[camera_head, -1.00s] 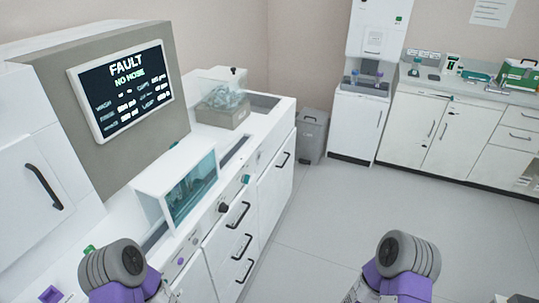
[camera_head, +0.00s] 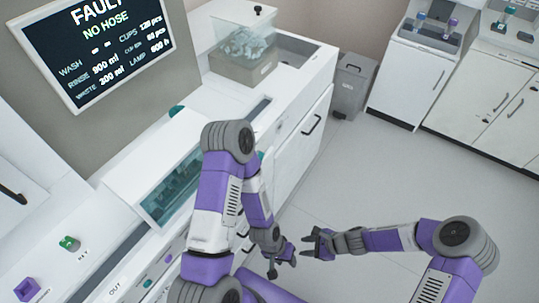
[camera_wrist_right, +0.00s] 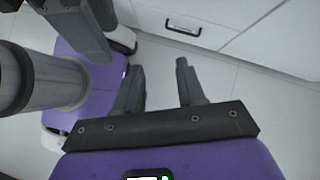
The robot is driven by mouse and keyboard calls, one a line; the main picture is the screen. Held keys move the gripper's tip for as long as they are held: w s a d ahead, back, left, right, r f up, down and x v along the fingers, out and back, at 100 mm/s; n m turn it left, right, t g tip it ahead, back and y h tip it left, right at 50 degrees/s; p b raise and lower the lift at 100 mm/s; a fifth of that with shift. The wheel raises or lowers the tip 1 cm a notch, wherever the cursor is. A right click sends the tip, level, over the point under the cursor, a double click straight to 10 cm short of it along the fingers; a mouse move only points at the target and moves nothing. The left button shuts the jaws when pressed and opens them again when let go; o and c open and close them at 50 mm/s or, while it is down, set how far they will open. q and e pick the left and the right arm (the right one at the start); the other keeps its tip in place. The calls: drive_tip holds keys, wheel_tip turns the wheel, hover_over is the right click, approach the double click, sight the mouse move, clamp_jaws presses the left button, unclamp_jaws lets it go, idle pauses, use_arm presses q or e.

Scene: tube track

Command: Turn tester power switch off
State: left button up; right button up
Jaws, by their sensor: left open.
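The tester is the white bench machine with a grey panel and a screen (camera_head: 95,40) reading "FAULT NO HOSE". I cannot tell which control is its power switch. A green control (camera_head: 69,243) with a small label and a purple piece (camera_head: 28,289) are on the white top at lower left. Small controls on the front panel are partly covered by my left arm. My left gripper (camera_head: 290,254) is open in front of the cabinet, apart from the controls. My right gripper (camera_head: 306,245) faces it over the floor; in the right wrist view (camera_wrist_right: 160,75) its fingers are apart and empty.
A clear-lidded box (camera_head: 243,52) stands at the machine's far end. A grey bin (camera_head: 352,86) is past it on the floor. White cabinets (camera_head: 500,105) line the back right. The floor between is clear.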

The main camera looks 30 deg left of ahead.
drive_tip(key=w+a+r+m+y, duration=0.5)
drive_tip(key=w+a+r+m, duration=0.2)
drive_tip(key=a, duration=0.4)
drive_tip(key=m+t+y, duration=0.3)
drive_tip(key=m+y, duration=0.2)
drive_tip(key=m, duration=0.2)
approach(263, 157)
drive_tip(key=a, duration=0.6)
drive_tip(key=a+b, duration=0.1)
drive_tip(key=a, duration=0.1)
drive_tip(key=shift+w+a+f, duration=0.15)
drive_tip(key=shift+w+f, duration=0.15)
drive_tip(key=shift+w, duration=0.1)
drive_tip(key=shift+a, duration=0.35)
drive_tip(key=shift+c, duration=0.4)
clamp_jaws()
